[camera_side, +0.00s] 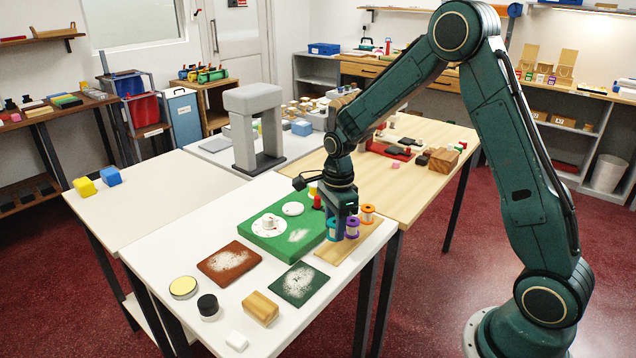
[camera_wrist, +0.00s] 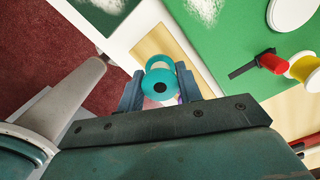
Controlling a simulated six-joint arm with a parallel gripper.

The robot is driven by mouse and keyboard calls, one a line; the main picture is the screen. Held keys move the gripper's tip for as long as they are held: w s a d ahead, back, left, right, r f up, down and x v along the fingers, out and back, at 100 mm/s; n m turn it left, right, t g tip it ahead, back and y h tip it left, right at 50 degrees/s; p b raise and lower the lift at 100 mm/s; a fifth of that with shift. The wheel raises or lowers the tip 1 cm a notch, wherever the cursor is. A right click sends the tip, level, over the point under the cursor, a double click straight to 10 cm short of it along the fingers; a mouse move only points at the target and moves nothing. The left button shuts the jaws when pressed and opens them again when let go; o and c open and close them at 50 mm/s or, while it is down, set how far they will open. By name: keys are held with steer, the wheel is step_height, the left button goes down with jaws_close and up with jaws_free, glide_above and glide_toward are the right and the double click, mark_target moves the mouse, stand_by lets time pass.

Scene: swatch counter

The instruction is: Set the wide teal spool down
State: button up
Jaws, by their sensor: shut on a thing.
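The teal spool (camera_wrist: 160,97) sits between the two fingers of my gripper (camera_wrist: 159,90) in the wrist view, with its round end facing the camera. In the side view my gripper (camera_side: 341,222) points down at the wooden strip (camera_side: 338,254), and the teal spool (camera_side: 333,231) shows at its fingers, left of a purple spool (camera_side: 352,229). My gripper is shut on the teal spool. The fingers partly cover it, and I cannot tell whether its underside touches the strip.
An orange spool (camera_side: 367,214) stands on the strip beyond the purple one. A green board (camera_side: 262,207) with white discs and a red peg (camera_side: 317,203) lies close on the left. A dark green square (camera_side: 299,284) and a wooden block (camera_side: 260,308) lie nearer the front.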

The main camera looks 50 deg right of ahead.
steer(key=shift+f, duration=1.85)
steer(key=shift+f, duration=0.2)
steer(key=o, duration=1)
steer(key=shift+c, duration=0.2)
steer(key=shift+r, duration=0.1)
step_height(320, 180, up, 12)
steer(key=shift+s+d+f, duration=0.1)
steer(key=shift+d+f, duration=0.05)
steer(key=shift+r, duration=0.25)
steer(key=shift+r, duration=0.1)
